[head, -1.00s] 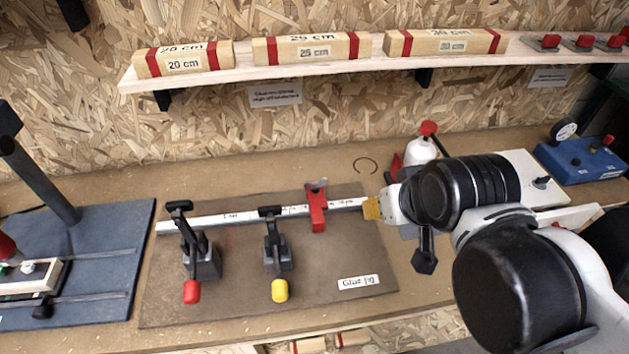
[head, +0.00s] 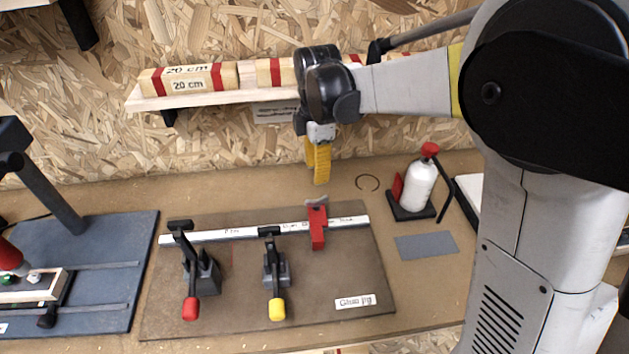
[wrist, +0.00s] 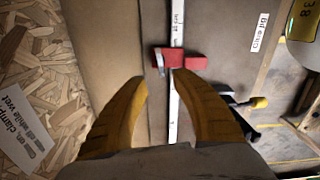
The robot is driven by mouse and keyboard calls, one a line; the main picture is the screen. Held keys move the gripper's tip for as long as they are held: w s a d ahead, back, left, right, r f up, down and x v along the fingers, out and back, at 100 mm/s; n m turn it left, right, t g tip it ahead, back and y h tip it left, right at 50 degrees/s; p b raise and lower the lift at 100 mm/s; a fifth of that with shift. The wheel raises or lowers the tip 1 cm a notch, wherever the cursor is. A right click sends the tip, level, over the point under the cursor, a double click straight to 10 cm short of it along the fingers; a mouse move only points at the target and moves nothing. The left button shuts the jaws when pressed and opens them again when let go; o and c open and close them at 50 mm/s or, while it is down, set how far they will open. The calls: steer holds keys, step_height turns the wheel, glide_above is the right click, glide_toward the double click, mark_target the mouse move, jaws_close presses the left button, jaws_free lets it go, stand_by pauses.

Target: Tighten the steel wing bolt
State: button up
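The steel wing bolt (head: 317,202) shows as a small grey piece at the back end of the red stop block (head: 318,229). The red block sits across the white measuring rail (head: 265,229) of the glue jig. My gripper (head: 319,180) hangs above and just behind the bolt, with its yellow fingers pointing down. In the wrist view the fingers (wrist: 161,78) are apart with nothing between them. The grey bolt (wrist: 159,61) and red block (wrist: 184,61) lie beyond the fingertips, apart from them.
Two toggle clamps, one with a red tip (head: 190,308) and one with a yellow tip (head: 277,309), stand on the jig board. A shelf with wooden blocks (head: 190,79) is behind my gripper. A white bottle (head: 419,184) stands at right on the bench.

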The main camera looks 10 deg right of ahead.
mark_target(317, 198)
step_height(317, 198, down, 11)
steer(key=b, duration=0.3)
steer(key=shift+r, duration=0.2)
steer(key=shift+c, duration=0.5)
